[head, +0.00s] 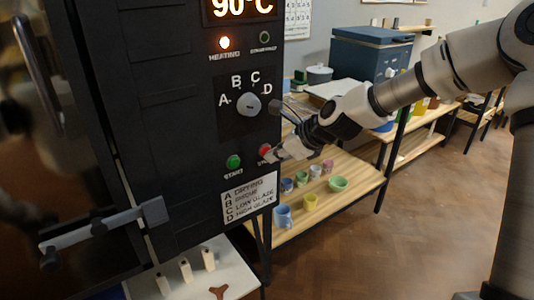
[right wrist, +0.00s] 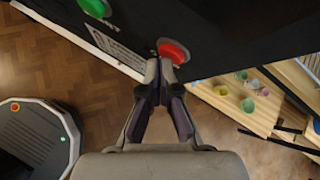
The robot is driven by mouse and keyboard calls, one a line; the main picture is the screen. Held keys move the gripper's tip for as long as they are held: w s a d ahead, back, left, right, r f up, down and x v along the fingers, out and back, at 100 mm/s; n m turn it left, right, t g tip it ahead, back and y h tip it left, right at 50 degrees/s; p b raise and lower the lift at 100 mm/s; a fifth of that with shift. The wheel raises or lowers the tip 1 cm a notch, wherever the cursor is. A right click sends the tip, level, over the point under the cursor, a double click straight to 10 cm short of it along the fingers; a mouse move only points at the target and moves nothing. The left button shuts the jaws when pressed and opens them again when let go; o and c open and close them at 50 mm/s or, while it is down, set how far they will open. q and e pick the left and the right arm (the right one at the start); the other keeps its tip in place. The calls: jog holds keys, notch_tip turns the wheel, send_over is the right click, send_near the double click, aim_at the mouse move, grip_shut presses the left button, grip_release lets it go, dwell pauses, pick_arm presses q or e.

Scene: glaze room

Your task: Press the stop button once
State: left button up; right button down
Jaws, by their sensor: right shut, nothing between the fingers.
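The red stop button (head: 265,150) is on the black kiln panel, right of the green start button (head: 233,161). In the right wrist view the stop button (right wrist: 174,51) shows as a red dome, and the green button (right wrist: 95,7) is at upper left. My right gripper (head: 275,153) is shut and empty, with its fingertips at the stop button and partly covering it and its label. In the right wrist view its fingertips (right wrist: 160,70) are at the button's lower edge; I cannot tell whether they press it. My left gripper is not in view.
The panel has a dial (head: 248,104) marked A to D, a lit heating lamp (head: 225,43) and a 90°C display (head: 240,7). A wooden shelf (head: 350,196) with several cups and bowls stands behind my right arm. The kiln door handle (head: 100,224) sticks out at left.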

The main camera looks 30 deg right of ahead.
jog(key=shift+w+b, duration=0.2)
jog(key=shift+b, duration=0.2)
dwell(0.5)
jog(key=shift+s+r+p, duration=0.2)
jog(key=shift+p, duration=0.55)
jog(key=s+p, duration=0.1)
jog(key=p, duration=0.1)
jog(key=shift+s+f+p, duration=0.15)
jog(key=shift+p, duration=0.2)
